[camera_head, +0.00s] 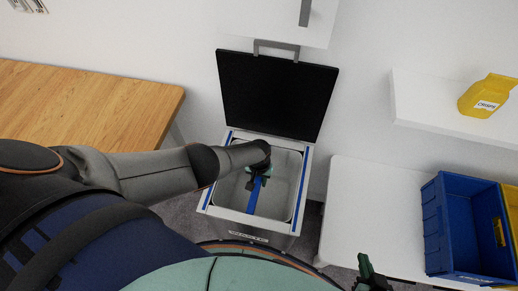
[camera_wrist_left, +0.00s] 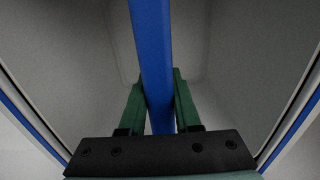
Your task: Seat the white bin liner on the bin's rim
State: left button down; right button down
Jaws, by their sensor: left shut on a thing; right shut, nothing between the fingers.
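The bin (camera_head: 249,236) stands below its raised black lid (camera_head: 277,95), with a dark label on its front. The white bin liner (camera_head: 288,172) appears as a pale open box in the bin's mouth, with blue strips along the left and right edges. A blue bar (camera_head: 254,195) crosses the opening. My left gripper (camera_head: 258,180) is over the opening, shut on this blue bar, which also runs between the fingers in the left wrist view (camera_wrist_left: 152,60). Whether the liner touches the rim all round cannot be told. My right gripper (camera_head: 366,268) is shut and empty at the bottom right.
A white table (camera_head: 365,215) right of the bin carries a blue crate (camera_head: 432,230) and a yellow one (camera_head: 511,205). A shelf (camera_head: 430,115) above holds a yellow crisps packet (camera_head: 488,97). A wooden table (camera_head: 90,110) is at the left. A white cabinet (camera_head: 270,18) hangs above the lid.

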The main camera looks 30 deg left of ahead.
pick_arm(q)
jog(key=shift+f, duration=0.25)
jog(key=c, duration=0.5)
grip_release()
jog(key=shift+c, duration=0.2)
jog(key=shift+r, duration=0.1)
